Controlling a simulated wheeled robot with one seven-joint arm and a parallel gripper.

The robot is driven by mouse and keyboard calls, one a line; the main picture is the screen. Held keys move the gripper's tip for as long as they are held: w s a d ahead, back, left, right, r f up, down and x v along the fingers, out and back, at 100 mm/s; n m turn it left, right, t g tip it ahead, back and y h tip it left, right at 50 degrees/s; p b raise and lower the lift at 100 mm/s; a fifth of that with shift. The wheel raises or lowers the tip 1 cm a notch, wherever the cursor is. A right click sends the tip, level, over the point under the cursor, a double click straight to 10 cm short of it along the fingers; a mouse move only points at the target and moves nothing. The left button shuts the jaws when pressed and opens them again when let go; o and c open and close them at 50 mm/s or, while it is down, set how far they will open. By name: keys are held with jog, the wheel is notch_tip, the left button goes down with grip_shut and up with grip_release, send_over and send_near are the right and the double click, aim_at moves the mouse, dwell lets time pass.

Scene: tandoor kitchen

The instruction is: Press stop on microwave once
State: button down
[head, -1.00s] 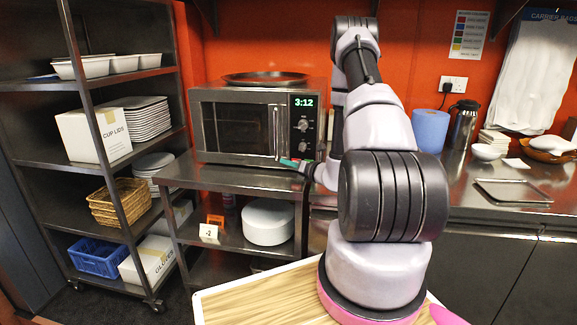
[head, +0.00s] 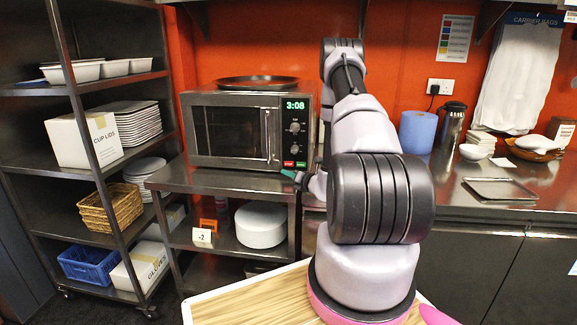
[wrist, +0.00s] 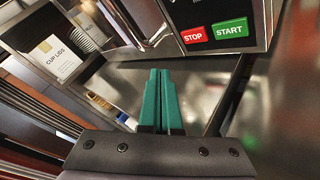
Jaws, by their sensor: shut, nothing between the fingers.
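The microwave (head: 235,130) stands on a steel shelf unit, its door shut and its green display (head: 296,105) reading 3:08. Its red stop button (head: 288,164) sits low on the control panel, beside the green start button (head: 300,164). In the wrist view the stop button (wrist: 194,36) and start button (wrist: 230,30) are large and clear at the upper right. My gripper (wrist: 159,74) has teal fingers, shut together and empty. The fingertips are below and left of the stop button in that view, apart from it. In the head view my gripper (head: 290,174) is just below the panel.
A dark round pan (head: 257,82) lies on top of the microwave. A storage rack with a cup lids box (head: 84,140) stands at left. A blue roll (head: 418,132) and a flask (head: 452,122) stand on the counter at right. The steel surface before the microwave looks clear.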

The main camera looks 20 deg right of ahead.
aim_at(284, 164)
jog(key=shift+w+d, duration=0.55)
jog(key=shift+w, duration=0.25)
jog(key=shift+w+d, duration=0.5)
jog(key=shift+w, duration=0.25)
jog(key=shift+w+d, duration=0.55)
jog(key=shift+w, duration=0.4)
jog(key=shift+w+d, duration=0.45)
jog(key=shift+w, duration=0.05)
dwell(1.1)
jog(key=shift+s+a, duration=0.45)
jog(key=shift+s, duration=0.2)
jog(key=shift+s+a, duration=0.75)
jog(key=shift+s, duration=0.3)
jog(key=shift+s+a, duration=0.7)
jog(key=shift+s, duration=0.35)
